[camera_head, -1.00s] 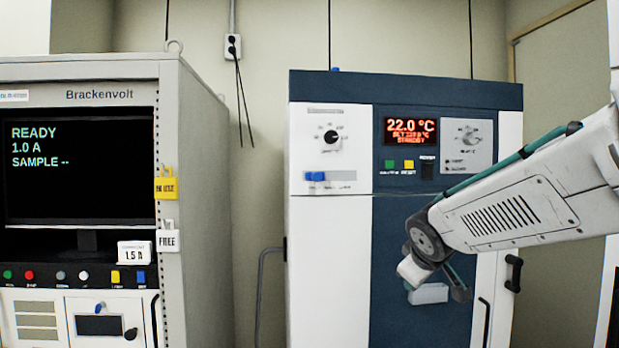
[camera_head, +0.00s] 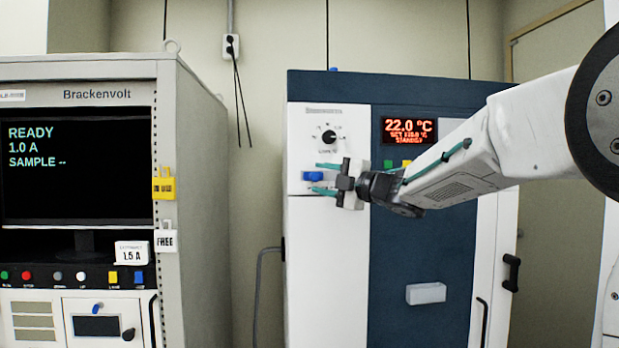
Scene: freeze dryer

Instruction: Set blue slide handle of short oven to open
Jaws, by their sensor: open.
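The short oven (camera_head: 420,255) is a white and dark blue cabinet at centre right in the head view. Its blue slide handle (camera_head: 313,176) sits on the upper left white panel, below the dial, at the left part of its slot. My gripper (camera_head: 318,178) is open, pointing left, with its green fingers one above and one below the blue handle. In the picture the fingertips overlap the handle's height; whether they touch it I cannot tell. My gripper body hides the right part of the slot.
A dial (camera_head: 329,136) lies just above the upper finger. The red display (camera_head: 409,130) reads 22.0 °C, with green and yellow buttons partly behind my arm. A Brackenvolt rack (camera_head: 190,200) stands at the left, with a gap between it and the oven.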

